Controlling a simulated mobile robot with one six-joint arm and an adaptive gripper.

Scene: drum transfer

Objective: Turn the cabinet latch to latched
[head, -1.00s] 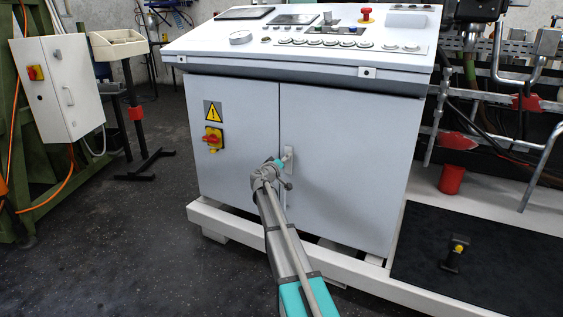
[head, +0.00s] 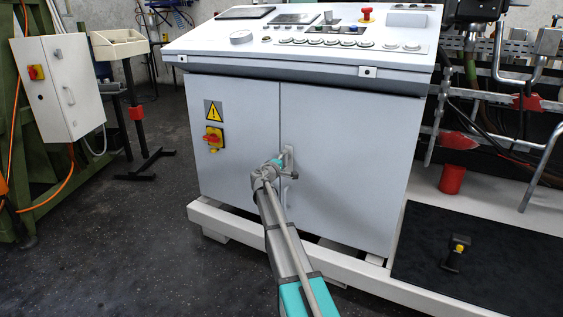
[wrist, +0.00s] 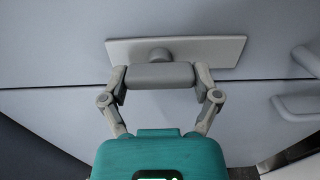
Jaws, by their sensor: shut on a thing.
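The cabinet latch shows in the wrist view as a light backplate (wrist: 222,50) with a round hub and a grey handle (wrist: 160,76) in front of it. My gripper (wrist: 161,80) has one finger at each end of this handle and is shut on it. In the head view my gripper (head: 282,163) is at the latch plate (head: 290,153), on the seam between the two grey cabinet doors. The arm and gripper partly hide the latch there, and its exact angle is hard to tell.
A pale fixed handle (wrist: 300,106) stands out from the door beside the latch in the wrist view. A red and yellow switch (head: 213,138) is on the left door (head: 240,175). The control panel (head: 310,35) overhangs the doors. A white base rail (head: 330,262) runs below.

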